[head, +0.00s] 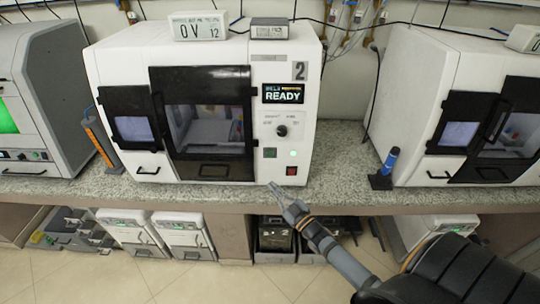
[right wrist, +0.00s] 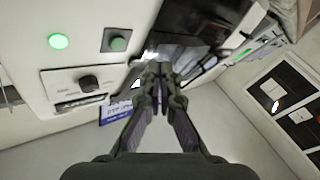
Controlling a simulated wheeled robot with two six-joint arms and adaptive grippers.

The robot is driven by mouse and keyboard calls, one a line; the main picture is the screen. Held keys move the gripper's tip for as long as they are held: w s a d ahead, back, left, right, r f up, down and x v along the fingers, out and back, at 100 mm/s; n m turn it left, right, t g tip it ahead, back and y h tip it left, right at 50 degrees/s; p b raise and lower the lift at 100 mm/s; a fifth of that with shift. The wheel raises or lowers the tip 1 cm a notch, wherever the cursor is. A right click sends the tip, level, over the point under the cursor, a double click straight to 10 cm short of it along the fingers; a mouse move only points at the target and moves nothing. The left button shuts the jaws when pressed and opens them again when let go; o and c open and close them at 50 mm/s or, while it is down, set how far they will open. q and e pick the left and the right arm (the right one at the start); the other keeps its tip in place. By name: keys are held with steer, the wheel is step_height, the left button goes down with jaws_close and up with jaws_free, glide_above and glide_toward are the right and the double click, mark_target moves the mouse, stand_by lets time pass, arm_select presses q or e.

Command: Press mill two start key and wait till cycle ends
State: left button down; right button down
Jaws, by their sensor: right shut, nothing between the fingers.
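Mill two (head: 205,60) is the white machine in the middle of the bench, marked with a 2. Its display (head: 285,93) reads READY. Low on its panel are a dark green square key (head: 270,152), a lit round green light or button (head: 293,153) and a red switch (head: 291,170). My right gripper (head: 274,187) is shut and empty, in front of the mill's lower edge, below the green key. In the right wrist view its closed fingertips (right wrist: 158,70) are apart from the green key (right wrist: 117,41) and the lit green round (right wrist: 58,41). My left gripper is out of view.
A second white mill (head: 420,75) stands at right and a grey machine (head: 50,75) at left. A blue-topped holder (head: 384,168) stands on the bench right of mill two. The speckled bench top (head: 340,165) between them is mostly clear.

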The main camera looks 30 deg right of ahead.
mark_target(270, 154)
steer(key=shift+n+t+y, duration=0.5)
steer(key=shift+t+y, duration=0.1)
steer(key=r, duration=0.2)
steer(key=a+r, duration=0.1)
steer(key=r, duration=0.2)
steer(key=shift+w+a, duration=0.1)
steer(key=shift+a, duration=0.05)
steer(key=shift+w+f, duration=0.1)
steer(key=shift+f, duration=0.05)
steer(key=w+d+b, duration=0.4)
steer(key=w+b, duration=0.2)
steer(key=w, duration=0.1)
steer(key=shift+w+d+f, duration=0.15)
steer(key=shift+w+d, duration=0.05)
steer(key=shift+d, duration=0.15)
stand_by(0.5)
steer(key=shift+w+d+b, duration=0.2)
steer(key=shift+w+b, duration=0.15)
steer(key=shift+b, duration=0.1)
